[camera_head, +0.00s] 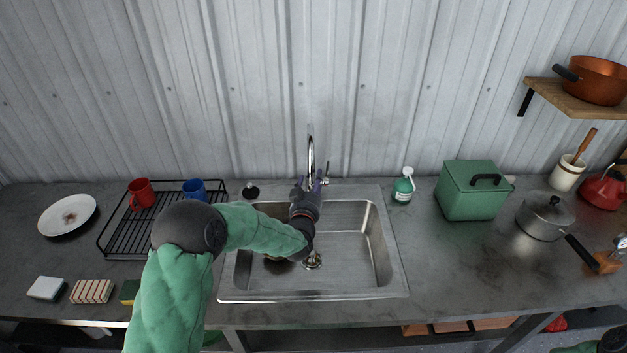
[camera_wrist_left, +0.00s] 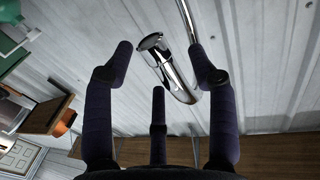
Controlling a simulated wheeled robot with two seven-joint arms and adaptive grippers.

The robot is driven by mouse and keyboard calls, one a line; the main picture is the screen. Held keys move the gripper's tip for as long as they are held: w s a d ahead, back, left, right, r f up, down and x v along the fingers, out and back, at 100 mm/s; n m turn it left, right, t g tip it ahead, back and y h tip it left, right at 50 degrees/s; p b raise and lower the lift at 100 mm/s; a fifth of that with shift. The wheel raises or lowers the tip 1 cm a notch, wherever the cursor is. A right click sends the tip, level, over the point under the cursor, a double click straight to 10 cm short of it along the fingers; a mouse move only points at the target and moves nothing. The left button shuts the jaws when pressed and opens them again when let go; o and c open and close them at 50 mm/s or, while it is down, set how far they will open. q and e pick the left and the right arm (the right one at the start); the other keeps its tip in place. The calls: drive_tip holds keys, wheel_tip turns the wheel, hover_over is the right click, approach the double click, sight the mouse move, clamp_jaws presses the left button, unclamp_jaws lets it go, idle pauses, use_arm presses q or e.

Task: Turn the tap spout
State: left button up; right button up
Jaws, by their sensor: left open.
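The chrome tap spout (camera_head: 311,150) rises behind the sink, against the corrugated wall. My left gripper (camera_head: 307,186) reaches over the sink basin and is just in front of the tap's lower part in the head view. In the left wrist view, the curved spout (camera_wrist_left: 176,78) lies across the space between the dark, spread fingers of the left gripper (camera_wrist_left: 163,58). The fingers are open, and I cannot tell whether the right-hand one touches the spout. The tap's base is partly hidden behind the gripper.
The steel sink (camera_head: 397,262) is set in a grey counter. A dish rack (camera_head: 118,238) with red and blue mugs stands left. A soap bottle (camera_head: 402,190), green box (camera_head: 470,190) and pot (camera_head: 545,217) stand right.

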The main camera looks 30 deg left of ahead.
use_arm(q)
drive_tip(key=shift+x, duration=0.9)
clamp_jaws()
use_arm(e)
drive_tip(key=shift+f, duration=0.15)
